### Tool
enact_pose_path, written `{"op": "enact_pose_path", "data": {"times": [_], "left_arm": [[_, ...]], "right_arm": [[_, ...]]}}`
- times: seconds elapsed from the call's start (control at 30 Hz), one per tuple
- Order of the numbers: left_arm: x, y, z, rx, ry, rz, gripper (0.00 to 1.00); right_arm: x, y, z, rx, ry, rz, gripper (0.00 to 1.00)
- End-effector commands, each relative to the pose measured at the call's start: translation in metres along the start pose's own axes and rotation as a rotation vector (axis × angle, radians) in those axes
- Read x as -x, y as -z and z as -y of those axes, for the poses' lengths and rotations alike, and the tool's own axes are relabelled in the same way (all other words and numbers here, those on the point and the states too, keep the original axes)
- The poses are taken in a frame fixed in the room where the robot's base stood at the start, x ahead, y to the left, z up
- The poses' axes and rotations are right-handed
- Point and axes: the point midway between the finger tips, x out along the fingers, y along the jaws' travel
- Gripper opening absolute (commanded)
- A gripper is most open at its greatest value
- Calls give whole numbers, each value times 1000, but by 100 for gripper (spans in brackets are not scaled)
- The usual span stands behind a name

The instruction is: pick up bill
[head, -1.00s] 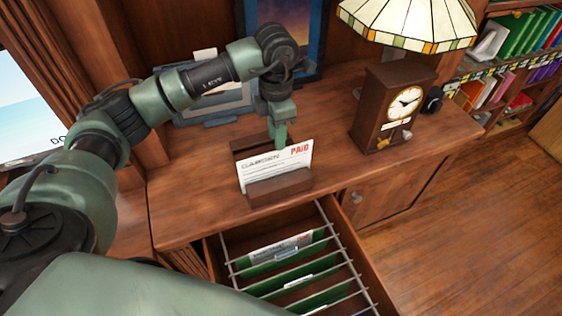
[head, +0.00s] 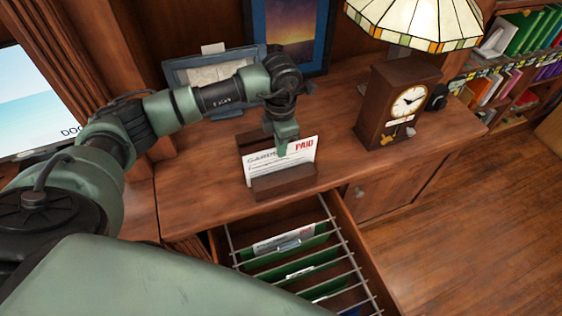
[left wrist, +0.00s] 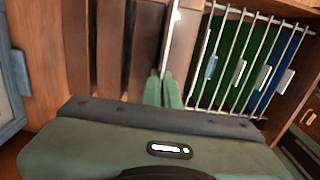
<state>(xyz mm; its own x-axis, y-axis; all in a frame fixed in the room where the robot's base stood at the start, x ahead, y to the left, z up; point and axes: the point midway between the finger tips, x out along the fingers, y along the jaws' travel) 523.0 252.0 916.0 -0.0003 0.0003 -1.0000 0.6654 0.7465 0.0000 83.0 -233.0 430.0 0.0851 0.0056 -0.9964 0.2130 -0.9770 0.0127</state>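The bill (head: 262,172) is a white sheet with a red PAID mark. It stands upright in a wooden letter holder (head: 285,187) on the counter. My left gripper (head: 285,148) points down at the bill's top edge, with one finger in front of the sheet. In the left wrist view, the two green fingers (left wrist: 164,90) are close together at the bill's thin pale edge (left wrist: 174,42), and they look shut on it. The finger behind the sheet is hidden in the head view. My right gripper is not in view.
An open drawer (head: 345,250) with metal rails and green hanging folders is below the holder. A clock (head: 392,105) and a lamp (head: 415,22) stand to the right. A framed picture (head: 290,35) is behind. Bare counter lies between holder and clock.

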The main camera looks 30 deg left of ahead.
Motion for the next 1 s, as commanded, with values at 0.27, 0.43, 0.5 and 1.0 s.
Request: {"op": "enact_pose_path", "data": {"times": [0.27, 0.43, 0.5, 1.0], "left_arm": [[0, 0, 0, 0, 0, 0, 0], [0, 0, 0, 0, 0, 0, 0], [0, 0, 0, 0, 0, 0, 0], [0, 0, 0, 0, 0, 0, 0]], "right_arm": [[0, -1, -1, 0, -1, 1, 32], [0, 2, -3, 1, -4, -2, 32], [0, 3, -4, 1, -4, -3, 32], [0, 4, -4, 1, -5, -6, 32]]}}
